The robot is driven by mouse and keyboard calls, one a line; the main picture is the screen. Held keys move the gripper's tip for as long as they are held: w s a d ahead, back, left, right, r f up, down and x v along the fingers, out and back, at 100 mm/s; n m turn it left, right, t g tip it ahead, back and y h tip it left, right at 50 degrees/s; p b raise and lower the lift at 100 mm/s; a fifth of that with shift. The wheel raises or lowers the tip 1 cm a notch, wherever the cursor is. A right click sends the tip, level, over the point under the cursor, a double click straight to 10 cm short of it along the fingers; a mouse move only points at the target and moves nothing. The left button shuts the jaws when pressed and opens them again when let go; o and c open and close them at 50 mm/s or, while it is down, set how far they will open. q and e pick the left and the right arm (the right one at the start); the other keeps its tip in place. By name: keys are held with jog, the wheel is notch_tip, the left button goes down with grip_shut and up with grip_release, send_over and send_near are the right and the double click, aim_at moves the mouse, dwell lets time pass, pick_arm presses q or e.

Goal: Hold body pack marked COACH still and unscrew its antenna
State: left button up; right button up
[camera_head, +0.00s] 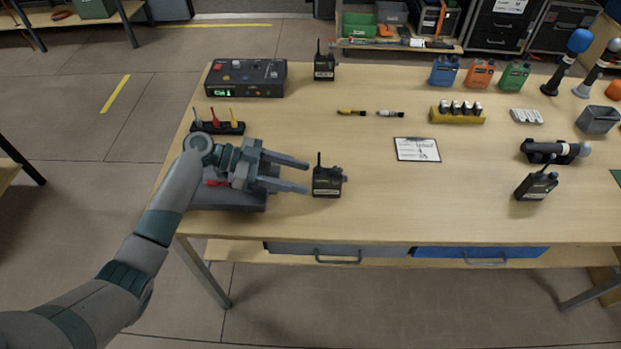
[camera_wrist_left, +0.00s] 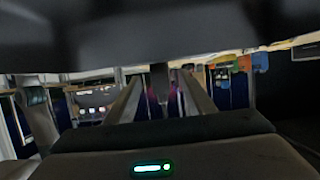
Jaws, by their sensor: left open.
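A dark body pack (camera_head: 327,182) with a stub antenna stands upright on the table near the front left. A second dark pack (camera_head: 324,67) stands at the back, and a third (camera_head: 537,186) stands at the right, its antenna leaning. No name label is readable, so I cannot tell which is COACH. My left gripper (camera_head: 307,176) is open and points right, its fingertips just left of the front-left pack. Its two fingers (camera_wrist_left: 160,105) also show in the wrist view, with a dark upright shape between their far ends that I cannot identify. My right gripper is out of view.
A dark grey box (camera_head: 230,199) lies under my left gripper. A control box (camera_head: 246,78) and a small holder (camera_head: 217,127) stand at the left. A clipboard (camera_head: 417,149) lies mid-table. Coloured packs (camera_head: 480,74) and a yellow battery holder (camera_head: 457,116) are behind. The front centre is clear.

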pick_arm(q)
jog(key=shift+v, duration=3.1)
jog(key=shift+r, duration=0.1)
